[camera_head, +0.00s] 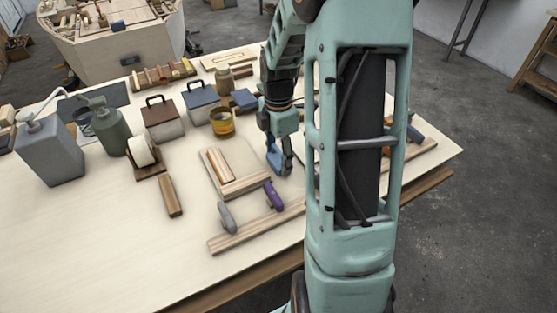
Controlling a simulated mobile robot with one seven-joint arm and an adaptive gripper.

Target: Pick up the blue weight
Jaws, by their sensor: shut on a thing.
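My gripper (279,152) points down over the right part of the workbench, just beyond the wooden pieces. It is shut on the blue weight (273,157), a small blue piece showing at the fingertips. The fingers partly hide it, and I cannot tell whether it is clear of the bench top.
A pale board (243,156) with wooden strips lies left of my gripper. A tape dispenser (147,160) and pump bottles are at left. The front-left bench is clear.

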